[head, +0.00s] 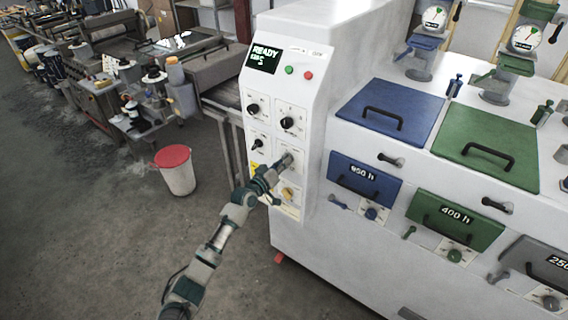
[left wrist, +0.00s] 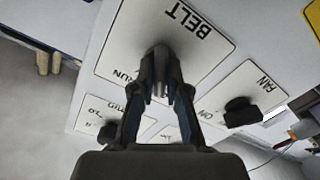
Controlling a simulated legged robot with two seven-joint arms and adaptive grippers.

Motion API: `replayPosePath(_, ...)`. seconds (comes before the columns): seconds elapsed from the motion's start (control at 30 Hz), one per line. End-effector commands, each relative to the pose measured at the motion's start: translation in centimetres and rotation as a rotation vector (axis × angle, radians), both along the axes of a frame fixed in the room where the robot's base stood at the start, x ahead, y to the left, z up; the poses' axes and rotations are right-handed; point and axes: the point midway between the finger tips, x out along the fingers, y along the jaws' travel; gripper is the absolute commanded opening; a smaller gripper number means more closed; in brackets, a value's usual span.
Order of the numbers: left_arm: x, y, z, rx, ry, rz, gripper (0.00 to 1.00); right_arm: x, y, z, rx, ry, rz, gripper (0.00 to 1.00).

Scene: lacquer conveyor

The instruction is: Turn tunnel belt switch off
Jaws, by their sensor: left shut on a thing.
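The white control panel (head: 316,95) is on the end of the white machine. In the left wrist view, a plate marked BELT (left wrist: 190,22) shows upside down, with RUN printed at its left. My left gripper (left wrist: 160,82) is shut on the belt switch in the middle of this plate. The fingers hide most of the switch, so I cannot tell which way it points. In the head view my left gripper (head: 284,162) reaches the lower right part of the panel. My right gripper is in neither view.
A black knob on the FAN plate (left wrist: 240,112) is close beside my left gripper. Above it on the panel are another black knob (head: 287,122) and a display reading READY (head: 264,58). A red-lidded bin (head: 176,172) stands on the floor.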

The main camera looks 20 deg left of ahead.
Motion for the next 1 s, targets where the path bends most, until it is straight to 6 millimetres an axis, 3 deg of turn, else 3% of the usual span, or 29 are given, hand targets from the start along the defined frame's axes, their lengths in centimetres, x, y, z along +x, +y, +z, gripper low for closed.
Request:
replayPosePath(0.03, 0.1, 0.4, 0.9, -0.006, -0.017, 0.006, 0.0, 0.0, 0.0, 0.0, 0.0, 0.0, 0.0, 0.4)
replayPosePath(0.17, 0.1, 0.4, 1.0, -0.007, -0.018, 0.007, 0.0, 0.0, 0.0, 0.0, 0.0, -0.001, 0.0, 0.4)
replayPosePath(0.2, 0.1, 0.4, 0.9, -0.006, -0.017, 0.007, 0.24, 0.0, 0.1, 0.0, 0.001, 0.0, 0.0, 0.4)
replayPosePath(0.27, 0.1, 0.3, 0.8, -0.004, -0.015, 0.006, 0.39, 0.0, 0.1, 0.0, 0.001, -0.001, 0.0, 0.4)
replayPosePath(0.67, -0.6, 0.4, 0.2, -0.001, -0.006, 0.001, 0.39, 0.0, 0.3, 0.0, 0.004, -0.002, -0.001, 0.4)
replayPosePath(1.0, -7.1, 2.9, 0.0, 0.0, -0.006, 0.003, 0.39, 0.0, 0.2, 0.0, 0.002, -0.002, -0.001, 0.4)
